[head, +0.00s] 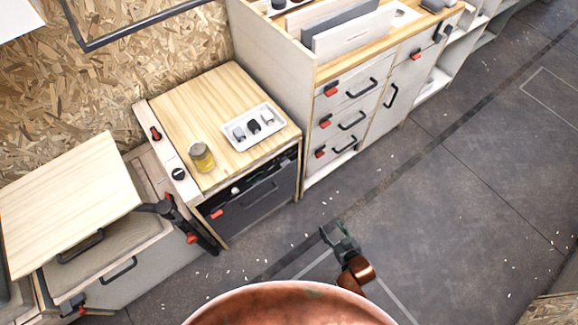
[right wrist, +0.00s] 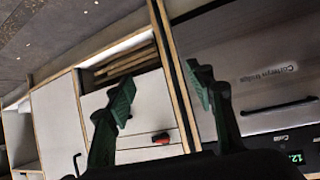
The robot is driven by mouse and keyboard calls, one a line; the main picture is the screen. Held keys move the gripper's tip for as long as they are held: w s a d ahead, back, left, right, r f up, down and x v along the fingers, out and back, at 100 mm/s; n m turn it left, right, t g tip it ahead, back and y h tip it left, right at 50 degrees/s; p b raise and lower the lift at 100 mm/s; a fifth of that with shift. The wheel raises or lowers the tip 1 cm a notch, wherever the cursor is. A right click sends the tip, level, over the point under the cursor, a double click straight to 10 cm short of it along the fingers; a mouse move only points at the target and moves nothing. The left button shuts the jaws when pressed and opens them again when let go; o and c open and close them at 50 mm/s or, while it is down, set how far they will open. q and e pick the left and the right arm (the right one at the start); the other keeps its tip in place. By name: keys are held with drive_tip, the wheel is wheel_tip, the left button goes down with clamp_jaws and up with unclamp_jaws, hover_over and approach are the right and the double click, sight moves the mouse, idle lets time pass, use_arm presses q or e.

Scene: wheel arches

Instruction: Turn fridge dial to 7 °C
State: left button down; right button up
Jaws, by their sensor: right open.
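The dark grey fridge front (head: 262,197) sits under the wooden counter in the head view. A small pale detail (head: 235,190) shows on its upper strip, too small to identify as the dial. In the right wrist view the fridge front (right wrist: 245,62) is at the right, with upside-down lettering, a dark handle and a green-lit display (right wrist: 297,157) cut off at the edge. No dial is clear there. My right gripper (head: 340,238) is open and empty, out over the floor in front of the fridge; its spread fingers show in the wrist view (right wrist: 160,90). My left gripper is out of view.
Drawers (head: 340,120) stand right of the fridge. The grey floor (head: 430,200) is mostly clear.

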drive_tip(key=w+a+r+n+t+y, duration=0.1)
drive_tip(key=w+a+r+y, duration=0.1)
drive_tip(key=w+a+r, duration=0.3)
drive_tip(key=w+a+r+n+t+y, duration=0.1)
drive_tip(key=w+a+r+t, duration=0.2)
drive_tip(key=r, duration=0.5)
drive_tip(key=n+y+b, duration=0.1)
drive_tip(key=y, duration=0.3)
approach(285, 163)
use_arm(q)
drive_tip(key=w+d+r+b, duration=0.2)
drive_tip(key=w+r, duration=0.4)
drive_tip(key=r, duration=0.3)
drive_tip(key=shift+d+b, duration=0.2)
drive_tip(key=shift+b, duration=0.15)
use_arm(e)
drive_tip(key=x, duration=0.7)
drive_tip(key=shift+w, duration=0.3)
drive_tip(key=shift+a+f, duration=0.1)
drive_tip(key=shift+f, duration=0.05)
drive_tip(key=shift+c, duration=0.7)
drive_tip(key=c, duration=1)
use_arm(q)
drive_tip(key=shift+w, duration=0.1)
